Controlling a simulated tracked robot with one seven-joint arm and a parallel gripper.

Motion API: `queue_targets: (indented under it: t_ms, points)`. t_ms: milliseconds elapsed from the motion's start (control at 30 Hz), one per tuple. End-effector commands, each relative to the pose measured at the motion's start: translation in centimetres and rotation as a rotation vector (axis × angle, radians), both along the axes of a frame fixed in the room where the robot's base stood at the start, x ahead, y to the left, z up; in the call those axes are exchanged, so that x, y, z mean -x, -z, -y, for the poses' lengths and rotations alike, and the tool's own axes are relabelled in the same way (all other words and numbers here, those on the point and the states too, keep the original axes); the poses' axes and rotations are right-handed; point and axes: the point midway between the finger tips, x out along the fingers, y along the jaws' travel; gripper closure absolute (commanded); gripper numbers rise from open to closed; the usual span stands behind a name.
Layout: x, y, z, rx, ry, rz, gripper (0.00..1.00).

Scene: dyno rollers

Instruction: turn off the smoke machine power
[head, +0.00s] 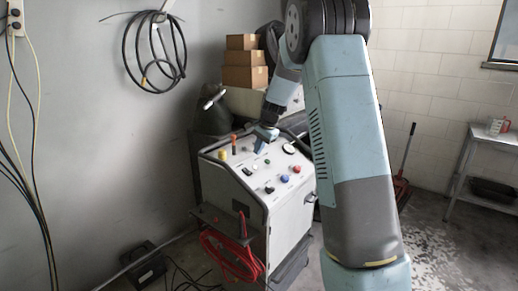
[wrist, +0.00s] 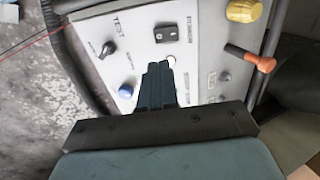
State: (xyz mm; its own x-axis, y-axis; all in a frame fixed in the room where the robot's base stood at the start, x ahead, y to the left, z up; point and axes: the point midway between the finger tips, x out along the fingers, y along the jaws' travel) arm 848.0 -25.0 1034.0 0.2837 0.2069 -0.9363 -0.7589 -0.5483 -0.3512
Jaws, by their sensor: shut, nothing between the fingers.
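The smoke machine looks to be the pale cabinet (head: 290,225) with a sloping control panel (head: 222,142). The panel carries a black rocker-like switch (wrist: 166,33), a black knob (wrist: 107,49), a blue button (wrist: 126,90), a small toggle (wrist: 225,76), a yellow knob (wrist: 243,10) and an orange-tipped lever (wrist: 252,58). I cannot read which one is power. My gripper (head: 261,148) is shut and empty, pointing down over the panel. In the wrist view its fingertips (wrist: 158,66) lie just below the rocker-like switch, partly covering a white round part (wrist: 171,61). Contact cannot be told.
A red hose (head: 232,255) hangs at the cabinet's front. Stacked cardboard boxes (head: 245,65) stand behind it. A coiled black cable (head: 155,55) hangs on the left wall. A metal table (head: 482,140) stands at right. Loose cables and a black box (head: 143,265) lie on the floor.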

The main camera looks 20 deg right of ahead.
Motion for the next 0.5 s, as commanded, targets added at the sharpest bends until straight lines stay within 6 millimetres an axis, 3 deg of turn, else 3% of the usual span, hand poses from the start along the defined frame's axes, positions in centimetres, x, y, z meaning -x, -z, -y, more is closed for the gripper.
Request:
queue_targets:
  t_ms: [500]
  points:
    - [-2.4,8.2,-1.9,0.0,-0.001,-0.001,1.0]
